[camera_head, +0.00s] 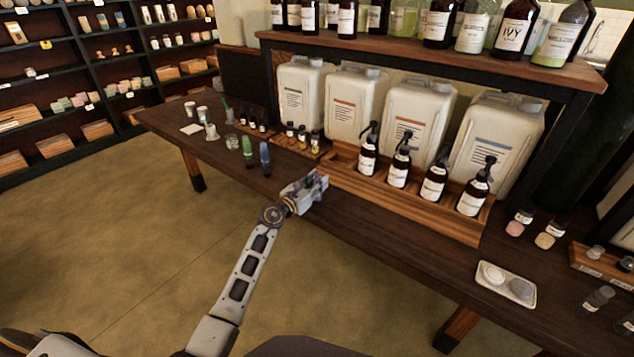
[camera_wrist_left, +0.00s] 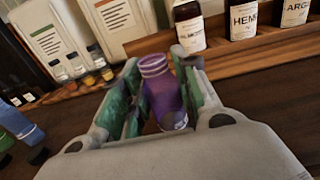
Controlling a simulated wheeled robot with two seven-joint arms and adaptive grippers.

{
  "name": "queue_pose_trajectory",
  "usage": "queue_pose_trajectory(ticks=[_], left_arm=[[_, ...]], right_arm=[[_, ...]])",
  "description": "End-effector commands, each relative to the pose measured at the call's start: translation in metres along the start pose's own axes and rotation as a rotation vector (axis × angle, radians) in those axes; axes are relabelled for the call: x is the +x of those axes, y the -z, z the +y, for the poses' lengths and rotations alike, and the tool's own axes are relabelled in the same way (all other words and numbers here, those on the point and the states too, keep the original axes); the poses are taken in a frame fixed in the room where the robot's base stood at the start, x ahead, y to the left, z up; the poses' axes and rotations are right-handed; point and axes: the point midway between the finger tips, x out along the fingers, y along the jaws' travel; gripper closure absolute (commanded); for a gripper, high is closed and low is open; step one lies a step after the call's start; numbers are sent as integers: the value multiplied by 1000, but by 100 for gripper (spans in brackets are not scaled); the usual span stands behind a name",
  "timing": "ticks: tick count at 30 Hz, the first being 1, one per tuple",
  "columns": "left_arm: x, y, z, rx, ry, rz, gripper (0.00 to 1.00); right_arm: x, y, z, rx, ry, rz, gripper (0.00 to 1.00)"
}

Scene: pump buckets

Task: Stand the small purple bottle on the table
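The small purple bottle (camera_wrist_left: 163,92) is between the fingers of my left gripper (camera_wrist_left: 165,95) in the left wrist view, its ribbed neck up and its body slightly tilted in the picture. The green finger pads lie against it on both sides, so the gripper looks shut on it. In the head view my left gripper (camera_head: 316,184) is at the table's front edge, left of the wooden tray, and mostly hides the bottle. I cannot tell whether the bottle's base touches the table (camera_head: 345,218). My right gripper is not in view.
A green bottle (camera_head: 248,153) and a blue bottle (camera_head: 265,158) stand left of the gripper. Pump bottles (camera_head: 398,168) stand in a wooden tray (camera_head: 400,204) to the right. A soap dish (camera_head: 505,288) lies further right.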

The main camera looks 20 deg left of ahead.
Motion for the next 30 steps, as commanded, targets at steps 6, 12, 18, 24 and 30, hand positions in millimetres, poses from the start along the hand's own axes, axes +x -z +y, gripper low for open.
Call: queue_pose_trajectory(ticks=[6, 12, 18, 24, 30], left_arm=[[0, 0, 0, 0, 0, 0, 50], [0, 0, 0, 0, 0, 0, 50], [0, -2, 0, 0, 0, 0, 50], [-7, -3, 0, 1, -1, 0, 50], [-24, -2, 0, 2, 0, 2, 50]], right_arm=[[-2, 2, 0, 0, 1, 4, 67], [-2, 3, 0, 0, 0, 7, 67], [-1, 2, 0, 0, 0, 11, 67], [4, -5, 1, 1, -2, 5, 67], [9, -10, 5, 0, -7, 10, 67]])
